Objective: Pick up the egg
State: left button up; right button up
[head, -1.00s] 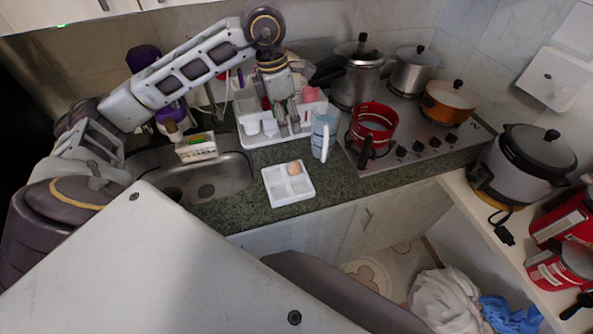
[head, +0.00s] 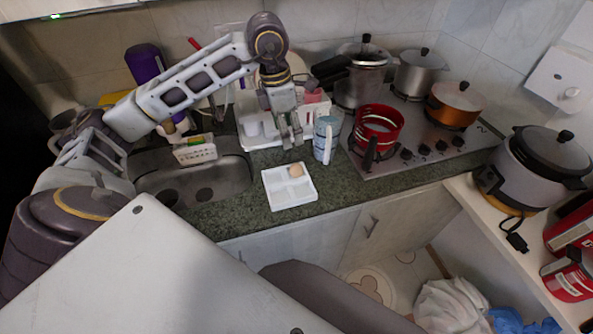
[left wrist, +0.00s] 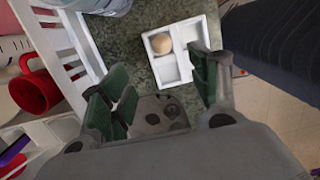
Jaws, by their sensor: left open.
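The egg (head: 296,171) is light brown and sits in the far right compartment of a white divided tray (head: 288,204) on the green stone counter. In the left wrist view the egg (left wrist: 162,43) lies in a corner compartment of the tray (left wrist: 171,85), beyond my fingers and apart from them. My left gripper (head: 291,143) points down just behind the tray, above the counter by the dish rack. In the left wrist view the left gripper (left wrist: 160,95) has its green-padded fingers spread with nothing between them. My right gripper is not in view.
A sink (head: 200,184) lies left, and a red pot (head: 377,130) sits on the stove at right. Counter around the tray is clear.

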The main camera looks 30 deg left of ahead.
pick_arm(q)
jog(key=f, duration=0.1)
send_over(293, 166)
notch_tip(293, 166, down, 6)
jog(key=shift+a+f, duration=0.1)
jog(key=shift+w+f, duration=0.1)
jog(key=shift+f, duration=0.35)
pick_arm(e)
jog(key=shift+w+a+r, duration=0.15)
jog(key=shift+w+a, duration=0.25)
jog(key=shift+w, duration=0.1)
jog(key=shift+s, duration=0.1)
